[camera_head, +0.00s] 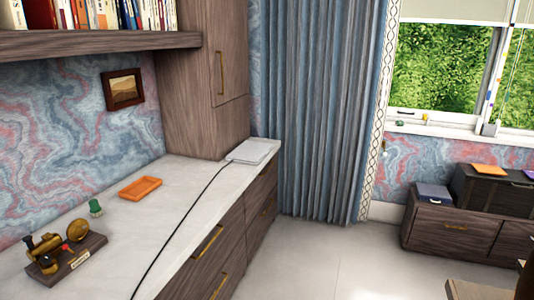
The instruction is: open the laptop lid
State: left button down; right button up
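A thin, pale silver-white slab (253,151) lies flat at the far end of the white counter, near the curtain. It looks like a closed laptop, but it is small in the view and I cannot be sure. A black cable (190,212) runs from it along the counter toward the front. No raised lid or screen shows. Neither of my grippers is in view.
On the white counter (190,178) are an orange tray (140,188), a small green object (95,208) and a brass device on a wooden base (75,256). A tall cabinet (200,95) stands behind. Pale floor (320,260) is clear. A low cabinet (450,228) stands right.

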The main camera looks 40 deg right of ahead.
aim_at(249, 151)
jog(key=i+l, duration=0.45)
jog(key=l, duration=0.2)
jog(key=i+l, duration=0.45)
jog(key=l, duration=0.2)
jog(key=i+l, duration=0.4)
jog(key=l, duration=0.25)
jog(key=i+l+z, duration=0.1)
jog(key=i+l, duration=0.35)
jog(key=l, duration=0.2)
jog(key=i+l, duration=0.45)
jog(key=l, duration=0.15)
jog(key=i+l, duration=0.5)
jog(key=l, duration=0.15)
